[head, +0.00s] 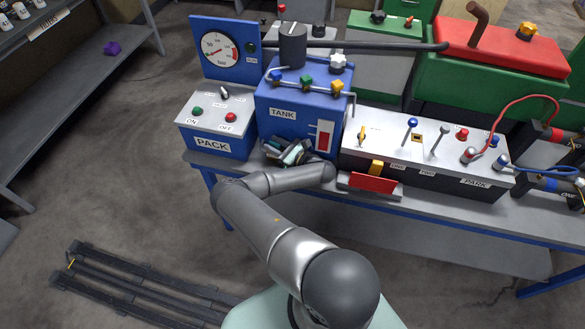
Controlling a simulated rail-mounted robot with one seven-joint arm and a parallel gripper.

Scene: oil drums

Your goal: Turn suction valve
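The blue box labelled TANK (284,113) stands on the workbench. A pipe on its front top edge carries a blue knob (276,75), a green knob (306,81) and a yellow knob (337,86). A white star-shaped handwheel (338,61) sits behind them, right of a dark cylinder (292,45). No label reading "suction" is legible, so I cannot tell which is the suction valve. My gripper (288,152) is low in front of the TANK box, below the knobs. Its fingers are small and cluttered in this view, so I cannot tell whether they are open.
Left is a blue PACK box (212,145) with buttons, below a pressure gauge (219,48). Right is a panel (425,150) with levers, a red plate (373,183) and cables. A green machine with red lid (500,45) stands behind.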

